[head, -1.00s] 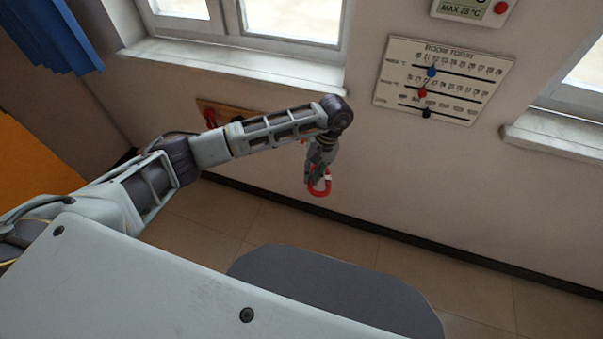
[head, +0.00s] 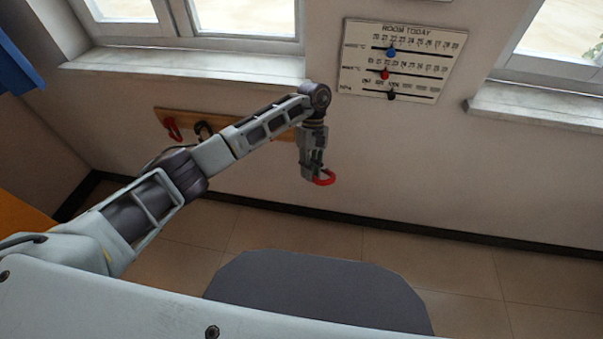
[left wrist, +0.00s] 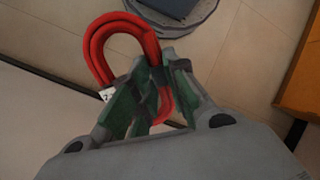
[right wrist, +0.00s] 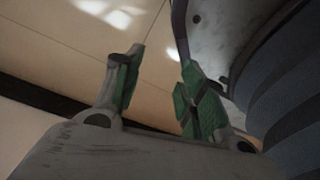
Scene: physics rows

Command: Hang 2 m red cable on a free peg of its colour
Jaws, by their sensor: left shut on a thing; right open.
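A coiled red cable (head: 325,178) hangs from my left gripper (head: 313,168) in the head view, in front of the bare wall. In the left wrist view the left gripper (left wrist: 150,100) is shut on the red cable (left wrist: 101,42), whose loop sticks out past the fingers with a small white tag on it. My left arm hides part of the board. My right gripper (right wrist: 155,88) is open and empty.
A white "Room today" slider panel (head: 400,60) is on the wall above and right of the left gripper. Window sills (head: 190,68) jut out on both sides. An orange surface (left wrist: 300,85) stands at the right of the left wrist view.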

